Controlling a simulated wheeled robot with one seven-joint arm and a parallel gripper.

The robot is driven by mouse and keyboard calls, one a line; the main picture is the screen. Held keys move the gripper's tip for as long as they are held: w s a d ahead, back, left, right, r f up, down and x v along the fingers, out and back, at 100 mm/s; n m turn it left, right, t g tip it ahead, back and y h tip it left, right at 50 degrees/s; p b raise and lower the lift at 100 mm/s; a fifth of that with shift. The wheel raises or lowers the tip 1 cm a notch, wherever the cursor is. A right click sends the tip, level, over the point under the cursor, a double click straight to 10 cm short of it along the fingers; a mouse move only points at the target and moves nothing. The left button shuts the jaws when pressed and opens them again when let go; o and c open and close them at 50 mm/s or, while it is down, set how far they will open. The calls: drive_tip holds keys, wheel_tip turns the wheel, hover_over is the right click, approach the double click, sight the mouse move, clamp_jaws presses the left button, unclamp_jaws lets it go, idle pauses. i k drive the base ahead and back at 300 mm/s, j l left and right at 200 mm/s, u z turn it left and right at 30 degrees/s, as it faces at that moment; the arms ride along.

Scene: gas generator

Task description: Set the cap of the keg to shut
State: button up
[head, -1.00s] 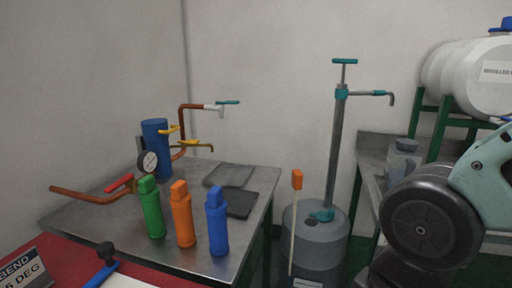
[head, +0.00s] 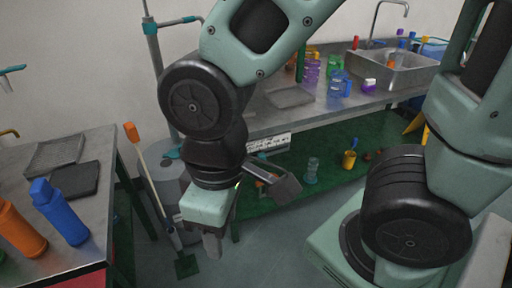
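A grey keg (head: 164,178) with a hand pump stands on the floor between the two metal tables in the head view. My arm and gripper hide its right side. A teal fitting (head: 173,153) shows on its top at the pump's foot. I cannot make out a separate cap or whether it is open. My gripper (head: 212,246) points down in front of the keg, to the right of the keg's visible part. Its fingers are small and seen from behind the hand, so I cannot tell whether they are apart. I see nothing held in it.
The left table (head: 85,220) holds blue and orange bottles and dark pads. The right bench (head: 265,120) carries several bottles and a sink (head: 395,76). Grey floor is free near the broom.

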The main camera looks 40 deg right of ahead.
sight(174, 154)
drive_tip(key=i+l+u, duration=0.25)
drive_tip(key=l, duration=0.75)
drive_tip(key=l+u, duration=0.2)
drive_tip(key=l, duration=0.8)
drive_tip(key=k, duration=0.05)
